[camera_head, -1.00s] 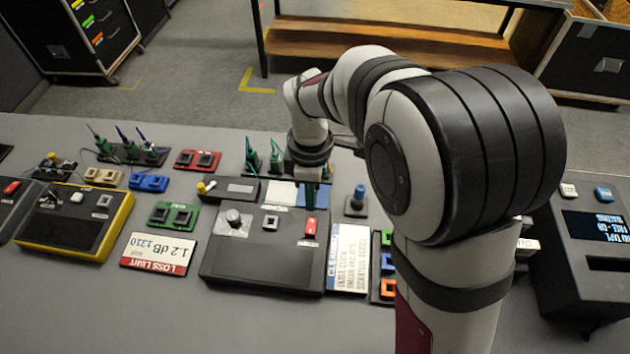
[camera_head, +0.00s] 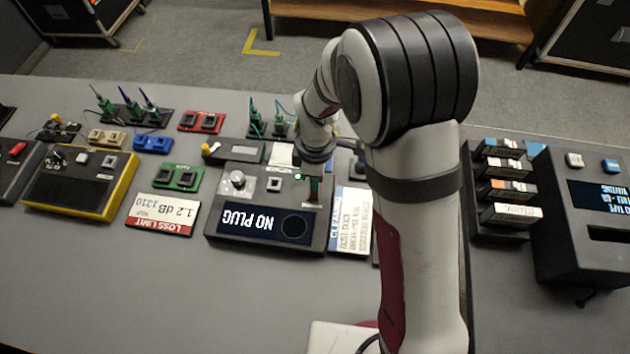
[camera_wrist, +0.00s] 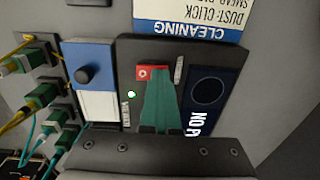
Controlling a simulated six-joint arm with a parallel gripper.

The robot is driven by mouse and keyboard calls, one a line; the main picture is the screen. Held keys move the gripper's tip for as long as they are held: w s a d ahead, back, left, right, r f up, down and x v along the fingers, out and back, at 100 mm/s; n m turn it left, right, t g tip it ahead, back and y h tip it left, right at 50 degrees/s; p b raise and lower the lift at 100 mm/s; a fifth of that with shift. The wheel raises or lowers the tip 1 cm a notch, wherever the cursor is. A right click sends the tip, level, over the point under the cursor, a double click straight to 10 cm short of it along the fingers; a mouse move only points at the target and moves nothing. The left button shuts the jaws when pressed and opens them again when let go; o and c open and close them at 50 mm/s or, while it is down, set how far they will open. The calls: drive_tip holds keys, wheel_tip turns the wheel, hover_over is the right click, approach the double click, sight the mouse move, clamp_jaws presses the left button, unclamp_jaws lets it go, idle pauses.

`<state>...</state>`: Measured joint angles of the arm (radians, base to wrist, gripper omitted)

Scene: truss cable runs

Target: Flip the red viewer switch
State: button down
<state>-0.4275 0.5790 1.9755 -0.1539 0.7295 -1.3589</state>
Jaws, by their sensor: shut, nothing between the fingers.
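The viewer (camera_head: 226,226) is a black box at the middle of the table. Its screen (camera_head: 262,223) is lit and reads "NO PLUG" beside a dark circle. A small green light (camera_head: 298,177) glows on its top. In the wrist view the red switch (camera_wrist: 150,73) shows on the viewer's face, partly covered by the teal fingers. My gripper (camera_wrist: 157,84) is shut and empty, with its fingertips at the red switch; whether they touch it I cannot tell. In the head view my gripper (camera_head: 314,186) is over the right part of the viewer, hiding the switch.
A white cleaning card (camera_head: 351,222) lies right of the viewer, and a loss limit card (camera_head: 162,214) lies left. Green plugs on teal and yellow leads (camera_wrist: 40,95) stand close by. A cartridge rack (camera_head: 507,190) stands right. The front table is clear.

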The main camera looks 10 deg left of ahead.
drive_tip(key=shift+s+f, duration=0.55)
drive_tip(key=shift+w+a, duration=0.1)
drive_tip(key=shift+w+r, duration=0.25)
drive_tip(key=shift+w, duration=0.6)
wheel_tip(320, 180, up, 15)
drive_tip(key=shift+s+f, duration=0.2)
drive_tip(key=shift+s, duration=0.15)
drive_tip(key=shift+t, duration=0.3)
drive_tip(key=f, duration=0.4)
drive_tip(key=w+f, duration=0.1)
drive_tip(key=f, duration=0.4)
drive_tip(key=w+f, duration=0.1)
drive_tip(key=f, duration=0.4)
